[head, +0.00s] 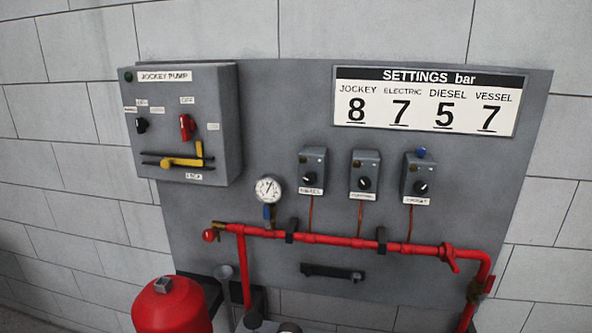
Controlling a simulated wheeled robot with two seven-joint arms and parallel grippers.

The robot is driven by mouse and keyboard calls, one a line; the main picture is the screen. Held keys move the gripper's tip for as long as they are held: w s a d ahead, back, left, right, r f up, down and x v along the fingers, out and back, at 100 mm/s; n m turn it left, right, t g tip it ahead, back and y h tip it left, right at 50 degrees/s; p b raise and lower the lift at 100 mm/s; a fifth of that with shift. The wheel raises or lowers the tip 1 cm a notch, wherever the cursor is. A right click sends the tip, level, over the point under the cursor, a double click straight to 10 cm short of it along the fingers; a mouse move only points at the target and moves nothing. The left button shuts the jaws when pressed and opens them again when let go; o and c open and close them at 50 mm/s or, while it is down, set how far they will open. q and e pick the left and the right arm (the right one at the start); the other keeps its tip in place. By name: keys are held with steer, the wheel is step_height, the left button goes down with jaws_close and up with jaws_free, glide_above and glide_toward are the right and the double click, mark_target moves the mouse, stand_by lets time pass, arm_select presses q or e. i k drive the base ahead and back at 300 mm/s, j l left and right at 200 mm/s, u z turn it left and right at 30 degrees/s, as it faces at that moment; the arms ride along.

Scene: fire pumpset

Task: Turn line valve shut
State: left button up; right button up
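A red pipe (335,241) runs across the lower part of the grey panel and bends down at the right. A red valve handle (450,257) sits on the pipe near that bend, tilted across the pipe. A red knob (209,235) is on the brass fitting at the pipe's left end. A small blue handle (267,212) is below the round pressure gauge (268,189). I see no label that says which is the line valve, and cannot tell whether any valve is open or shut. Neither of my grippers shows in the head view.
The jockey pump box (187,123), with a red switch and yellow lever, projects at upper left. Several grey switch boxes (364,174) sit above the pipe, below the settings sign (430,100). A red tank (172,306) stands low at left. A black bracket (332,272) is below the pipe.

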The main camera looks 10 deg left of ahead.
mark_target(491, 279)
steer(key=z, duration=0.95)
